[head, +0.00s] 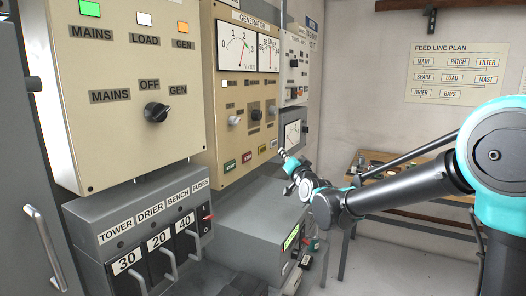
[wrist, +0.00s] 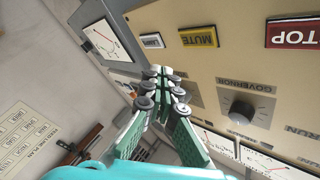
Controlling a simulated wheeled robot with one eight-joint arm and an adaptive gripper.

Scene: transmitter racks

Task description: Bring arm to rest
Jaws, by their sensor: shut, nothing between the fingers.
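My teal and black arm (head: 405,188) reaches in from the right in the head view, bent at the elbow and stretched toward the racks. My gripper (head: 284,155) is in front of the lower right part of the generator panel (head: 232,100). In the wrist view my gripper (wrist: 163,76) has its green fingers closed together at the tips, with nothing between them. Behind the fingertips is the beige panel with a governor knob (wrist: 242,109), a yellow MUTE button (wrist: 199,37) and a red STOP button (wrist: 293,33). I cannot tell the exact gap to the panel.
A mains panel with a selector knob (head: 157,112) is at left, above a grey fuse box (head: 130,222) with several handles. A grey unit (head: 262,236) juts out below the gripper. A wooden table (head: 362,165) stands behind my arm, below a feed line plan (head: 458,73).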

